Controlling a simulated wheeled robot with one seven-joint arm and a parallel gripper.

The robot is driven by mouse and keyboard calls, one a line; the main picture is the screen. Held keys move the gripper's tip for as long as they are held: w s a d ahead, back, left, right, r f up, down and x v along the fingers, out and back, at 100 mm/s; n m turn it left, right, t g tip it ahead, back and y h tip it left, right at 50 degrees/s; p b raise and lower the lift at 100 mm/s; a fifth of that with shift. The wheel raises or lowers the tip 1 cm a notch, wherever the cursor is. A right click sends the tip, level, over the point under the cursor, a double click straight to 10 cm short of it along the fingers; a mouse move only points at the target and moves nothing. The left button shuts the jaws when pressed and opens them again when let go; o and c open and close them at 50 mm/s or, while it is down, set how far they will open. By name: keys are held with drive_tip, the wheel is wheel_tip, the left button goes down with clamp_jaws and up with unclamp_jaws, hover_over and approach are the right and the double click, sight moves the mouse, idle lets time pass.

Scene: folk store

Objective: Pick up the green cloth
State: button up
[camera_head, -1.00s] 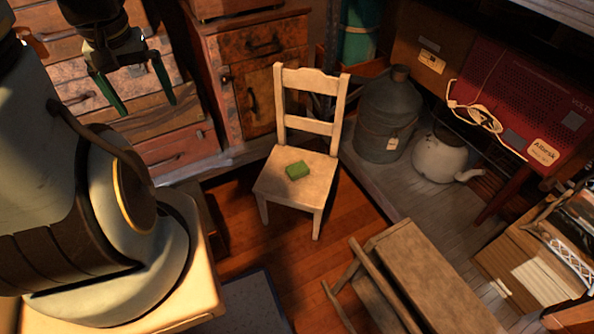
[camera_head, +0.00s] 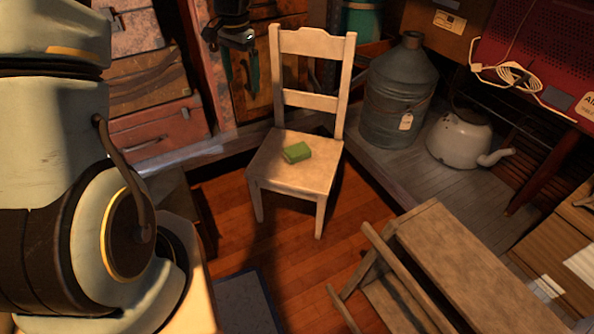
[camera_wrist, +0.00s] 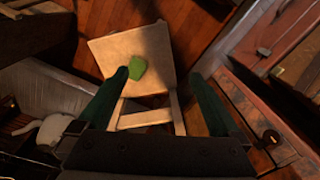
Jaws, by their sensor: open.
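The green cloth (camera_head: 297,152) is a small folded block lying on the seat of a pale wooden chair (camera_head: 278,178). In the wrist view the cloth (camera_wrist: 137,67) shows on the chair seat (camera_wrist: 155,45), close beside the tip of the left finger in the picture. My gripper (camera_head: 241,88) is open and empty, with dark green fingers pointing down. In the head view it is above and left of the chair's backrest, well apart from the cloth. In the wrist view both fingers (camera_wrist: 161,76) are spread, with the chair beyond them.
A grey metal can (camera_head: 395,95) and a white kettle (camera_head: 458,138) stand on the ledge right of the chair. A wooden bench (camera_head: 480,265) stands at the front right. Wooden drawers (camera_head: 160,100) are behind my arm. Bare floor shows around the chair legs.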

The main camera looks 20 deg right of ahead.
drive_tip(key=w+d+f+m+b, duration=0.2)
drive_tip(key=d+f+m+b, duration=0.3)
drive_tip(key=d+f+b, duration=0.95)
drive_tip(key=p, duration=0.2)
hover_over(297, 150)
drive_tip(key=shift+g, duration=0.3)
drive_tip(key=f, duration=1.1)
drive_tip(key=shift+w+f, duration=0.1)
drive_tip(key=shift+w, duration=0.25)
drive_tip(key=f+b, duration=0.1)
drive_tip(key=f, duration=0.2)
drive_tip(key=f+b, duration=0.1)
drive_tip(key=f, duration=0.1)
drive_tip(key=shift+s+f+b, duration=0.1)
drive_tip(key=shift+s+b, duration=0.15)
drive_tip(key=shift+b, duration=0.1)
drive_tip(key=c, duration=1.4)
wheel_tip(297, 150, up, 10)
drive_tip(key=p, duration=0.3)
